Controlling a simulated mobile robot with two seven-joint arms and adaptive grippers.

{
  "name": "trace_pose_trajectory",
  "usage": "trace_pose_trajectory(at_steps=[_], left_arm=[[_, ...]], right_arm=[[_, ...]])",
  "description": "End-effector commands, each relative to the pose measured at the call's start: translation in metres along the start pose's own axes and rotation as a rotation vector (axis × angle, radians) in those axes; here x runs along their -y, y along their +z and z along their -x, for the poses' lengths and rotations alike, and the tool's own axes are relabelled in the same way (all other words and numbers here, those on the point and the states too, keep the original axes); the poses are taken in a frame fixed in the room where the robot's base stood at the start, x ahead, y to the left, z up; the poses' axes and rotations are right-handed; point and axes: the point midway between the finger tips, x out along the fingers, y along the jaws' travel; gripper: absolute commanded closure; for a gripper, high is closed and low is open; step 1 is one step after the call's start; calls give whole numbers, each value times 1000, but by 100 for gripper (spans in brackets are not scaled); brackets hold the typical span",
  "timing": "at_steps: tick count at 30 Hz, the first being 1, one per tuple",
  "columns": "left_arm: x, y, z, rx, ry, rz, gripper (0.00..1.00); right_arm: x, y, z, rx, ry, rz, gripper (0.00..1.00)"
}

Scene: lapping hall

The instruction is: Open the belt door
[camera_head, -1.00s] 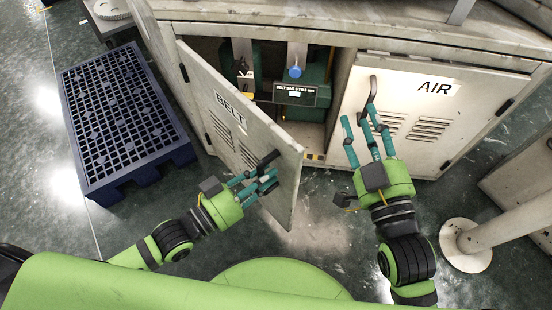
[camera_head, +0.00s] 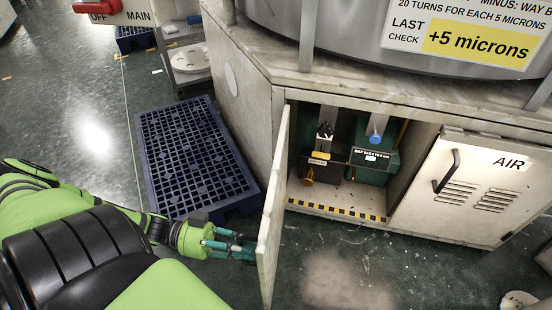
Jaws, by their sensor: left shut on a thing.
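The belt door (camera_head: 271,220) stands swung wide open, seen nearly edge-on, with its lettered outer face turned away to the left. My left gripper (camera_head: 240,246) is at that outer face near the free edge, its teal fingers shut on the door's dark handle, which is mostly hidden by fingers and door. The open belt compartment (camera_head: 335,207) shows a black unit with a yellow knob (camera_head: 307,175) and a green box with a blue cap (camera_head: 376,136). My right gripper is out of view.
The AIR door (camera_head: 470,187) to the right is closed, its black handle (camera_head: 446,171) free. A dark blue grated platform (camera_head: 190,150) lies on the floor left of the cabinet, close behind my left gripper. Floor in front of the compartment is clear.

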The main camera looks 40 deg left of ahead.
Motion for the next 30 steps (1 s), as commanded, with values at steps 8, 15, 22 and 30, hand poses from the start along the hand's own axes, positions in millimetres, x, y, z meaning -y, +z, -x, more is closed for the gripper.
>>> trace_pose_trajectory(at_steps=[8,15,22,30], left_arm=[[8,4,73,8,23,5,100],[16,3,104,5,21,5,100],[20,2,115,3,22,5,100],[20,3,115,3,23,6,100]], right_arm=[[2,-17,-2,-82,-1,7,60],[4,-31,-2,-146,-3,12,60],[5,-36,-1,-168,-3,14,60],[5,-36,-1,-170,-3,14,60]])
